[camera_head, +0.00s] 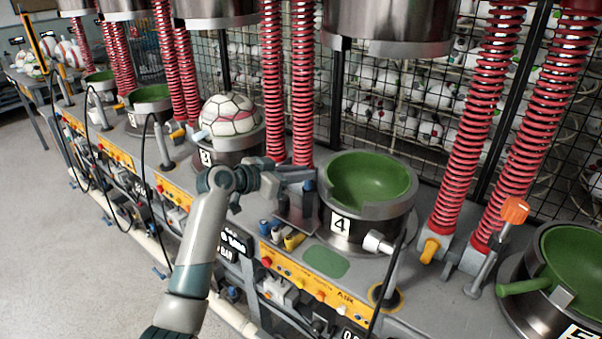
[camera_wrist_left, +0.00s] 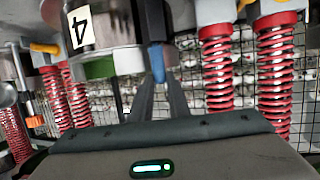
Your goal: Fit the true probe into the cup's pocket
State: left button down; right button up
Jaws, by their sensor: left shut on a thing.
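Cup 4 (camera_head: 368,180) has a green bowl and a dark metal body with a "4" label; a recessed step shows in its front rim. In the left wrist view, cup 4 (camera_wrist_left: 112,28) is upside down at upper left. My left gripper (camera_head: 306,180) is at the cup's left side, shut on a slim blue probe (camera_head: 309,187). The probe (camera_wrist_left: 157,62) stands between the fingertips in the wrist view, close beside the cup; I cannot tell whether it touches. A blue piece (camera_head: 265,227), a pale piece (camera_head: 277,231) and a yellow piece (camera_head: 293,241) rest on the bench below. My right gripper is out of view.
A ball (camera_head: 231,115) sits in cup 3 at left. A green pad (camera_head: 325,261) lies on the bench.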

pick_arm(q)
jog(key=shift+f, duration=0.2)
jog(key=c, duration=1.6)
grip_release()
jog(key=shift+a, duration=0.1)
jog(key=b+v, duration=0.5)
jog(key=v, duration=1.2)
jog(key=shift+s+r, duration=0.1)
jog(key=shift+r, duration=0.05)
